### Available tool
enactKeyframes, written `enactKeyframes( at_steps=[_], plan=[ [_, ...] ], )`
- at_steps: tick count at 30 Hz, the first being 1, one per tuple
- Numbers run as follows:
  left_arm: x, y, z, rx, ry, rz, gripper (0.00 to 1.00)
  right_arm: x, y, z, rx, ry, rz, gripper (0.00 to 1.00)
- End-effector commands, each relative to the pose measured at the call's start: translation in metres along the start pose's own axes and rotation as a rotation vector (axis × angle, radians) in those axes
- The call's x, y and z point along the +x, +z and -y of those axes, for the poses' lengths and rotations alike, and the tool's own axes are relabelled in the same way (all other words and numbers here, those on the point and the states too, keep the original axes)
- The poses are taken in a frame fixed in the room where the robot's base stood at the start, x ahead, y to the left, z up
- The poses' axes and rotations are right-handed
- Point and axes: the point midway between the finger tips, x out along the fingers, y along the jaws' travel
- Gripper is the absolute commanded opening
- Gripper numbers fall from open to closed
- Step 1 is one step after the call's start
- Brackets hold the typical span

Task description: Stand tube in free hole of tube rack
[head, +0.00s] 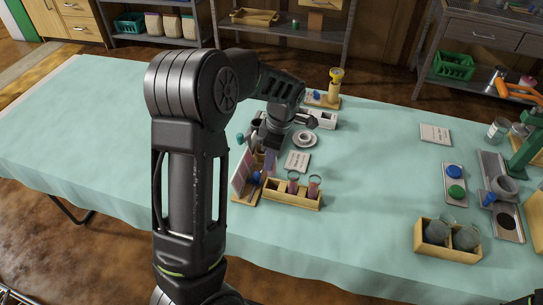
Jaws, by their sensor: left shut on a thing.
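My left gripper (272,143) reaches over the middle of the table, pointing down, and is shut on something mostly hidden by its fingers. A narrow purple-blue piece (270,160) shows just below the fingers; I cannot tell whether it is the held tube. Below and left of the gripper is a wooden holder (246,200) with upright pinkish-purple pieces (241,173) and a blue spot. A white block with dark openings (324,119) stands behind the gripper, partly hidden. I cannot tell for sure which piece is the tube rack.
A wooden box (292,199) holds jars with reddish contents. Beside it are a card (297,161) and a saucer with a cup (305,139). Another wooden box with jars (447,253), a tray with blue and green lids (455,197) and a green stand (525,150) are right. The left tabletop is clear.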

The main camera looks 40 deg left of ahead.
Motion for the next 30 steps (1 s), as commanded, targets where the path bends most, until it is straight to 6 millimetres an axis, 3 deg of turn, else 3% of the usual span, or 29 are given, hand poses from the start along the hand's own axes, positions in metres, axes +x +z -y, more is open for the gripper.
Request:
enactKeyframes(
  at_steps=[13, 30],
  plan=[
    [0.032, 0.004, 0.000, 0.000, -0.001, 0.000, 0.00, 0.018, -0.003, -0.005, -0.004, -0.006, -0.005, 0.36],
    [0.032, 0.010, 0.000, 0.000, 0.000, 0.000, 0.00, 0.020, -0.002, -0.006, -0.004, -0.006, -0.005, 0.36]
  ],
)
